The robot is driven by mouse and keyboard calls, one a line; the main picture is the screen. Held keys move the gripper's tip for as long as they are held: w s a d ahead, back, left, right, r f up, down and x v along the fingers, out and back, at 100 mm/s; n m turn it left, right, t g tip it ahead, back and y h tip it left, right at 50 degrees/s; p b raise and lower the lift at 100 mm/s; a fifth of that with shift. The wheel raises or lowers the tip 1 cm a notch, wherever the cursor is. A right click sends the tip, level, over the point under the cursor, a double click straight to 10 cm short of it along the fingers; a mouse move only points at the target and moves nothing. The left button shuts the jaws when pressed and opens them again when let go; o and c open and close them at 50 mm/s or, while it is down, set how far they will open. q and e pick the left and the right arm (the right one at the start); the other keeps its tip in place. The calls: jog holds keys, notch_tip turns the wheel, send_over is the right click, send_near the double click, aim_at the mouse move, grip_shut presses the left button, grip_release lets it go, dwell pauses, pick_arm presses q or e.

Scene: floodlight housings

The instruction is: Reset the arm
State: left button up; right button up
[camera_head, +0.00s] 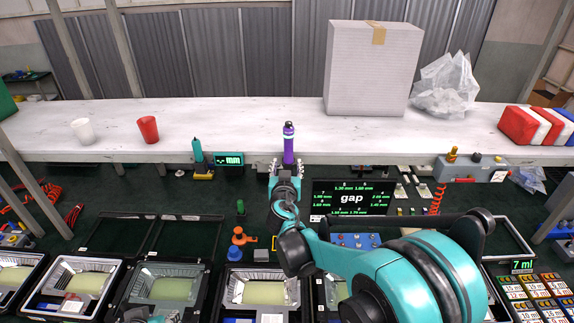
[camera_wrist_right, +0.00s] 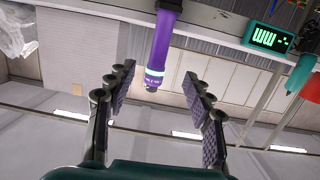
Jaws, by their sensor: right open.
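My right arm reaches up from the lower right in the head view. Its right gripper (camera_head: 287,168) is at the front edge of the white shelf and is open. A purple cylindrical tool (camera_head: 289,143) with a dark top and a light band shows upright just beyond the fingers. In the right wrist view the purple tool (camera_wrist_right: 162,50) shows in the space between the two spread fingers of the right gripper (camera_wrist_right: 157,85), with gaps on both sides. The tool's base is partly hidden by the gripper in the head view.
Floodlight housings (camera_head: 68,285) with open black lids line the bench front. A gap display (camera_head: 351,200) and a mm display (camera_head: 229,159) stand behind. The white shelf (camera_head: 230,120) carries a large box (camera_head: 370,70), a plastic bag (camera_head: 445,87) and a red cup (camera_head: 148,129).

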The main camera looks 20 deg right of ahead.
jog(key=s+d+f+g+b, duration=0.4)
jog(key=s+f+b, duration=0.85)
jog(key=s, duration=0.25)
jog(key=s+a+f+n+g+y+b, duration=0.1)
jog(key=s+a+f+g+y+b, duration=0.1)
jog(key=s+f+b, duration=0.3)
jog(key=s+a+f+n+g+y+b, duration=0.2)
jog(key=s+f+b, duration=0.4)
jog(key=s+f, duration=0.8)
jog(key=shift+s+a+f+n+y+b, duration=0.15)
jog(key=shift+a+f+n+y+b, duration=0.25)
jog(key=shift+a+f, duration=0.45)
